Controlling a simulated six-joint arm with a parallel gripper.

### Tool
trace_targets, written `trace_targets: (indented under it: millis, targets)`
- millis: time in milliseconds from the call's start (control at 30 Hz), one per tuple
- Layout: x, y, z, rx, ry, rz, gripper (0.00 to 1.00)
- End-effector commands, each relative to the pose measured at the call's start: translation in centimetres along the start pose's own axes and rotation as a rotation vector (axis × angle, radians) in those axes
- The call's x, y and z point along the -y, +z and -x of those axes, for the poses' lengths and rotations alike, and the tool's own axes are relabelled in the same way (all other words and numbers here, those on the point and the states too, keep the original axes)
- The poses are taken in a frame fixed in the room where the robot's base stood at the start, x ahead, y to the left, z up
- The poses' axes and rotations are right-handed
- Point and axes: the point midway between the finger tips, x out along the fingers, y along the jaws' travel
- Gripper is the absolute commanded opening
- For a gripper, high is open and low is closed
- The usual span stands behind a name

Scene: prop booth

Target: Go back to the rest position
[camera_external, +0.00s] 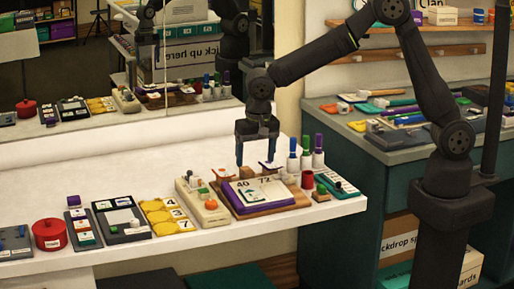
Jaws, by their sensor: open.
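My gripper (257,150) points down above the white table, with its two fingers apart. It hangs over the back edge of a purple book or board (231,195) that carries a pale card reading 40 and 72 (262,192). A small brown block (221,172) is just left of the fingers, and a small dark-and-white piece (269,165) is by the right finger. I cannot tell whether the fingers touch either one. Nothing shows held between the fingers. My arm reaches in from the right, bent high.
The white table (150,263) also holds a red pot (50,234), grey trays (122,221), yellow number tiles (166,215), a beige box (203,205) and upright markers (305,153). A mirror (80,75) stands behind. A cluttered teal counter (400,150) is at right. The table's back left is clear.

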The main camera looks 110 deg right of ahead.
Motion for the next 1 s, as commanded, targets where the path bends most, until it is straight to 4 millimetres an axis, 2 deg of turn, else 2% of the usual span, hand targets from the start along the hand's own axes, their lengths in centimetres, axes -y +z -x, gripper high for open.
trace_targets:
  millis: [100, 500, 533, 600, 800, 1000]
  targets:
    - [0.0, 0.0, -2.6, 0.001, 0.003, 0.001, 0.73]
    - [0.1, 0.1, -10.6, 0.001, 0.000, 0.000, 0.73]
    - [0.1, 0.0, -10.6, 0.000, -0.003, 0.000, 0.73]
    - [0.3, 0.0, -8.5, -0.002, -0.007, 0.000, 0.73]
    - [0.3, 0.1, -4.5, -0.002, -0.006, 0.004, 0.73]
    - [2.0, 3.9, -3.4, 0.022, -0.013, 0.218, 0.73]
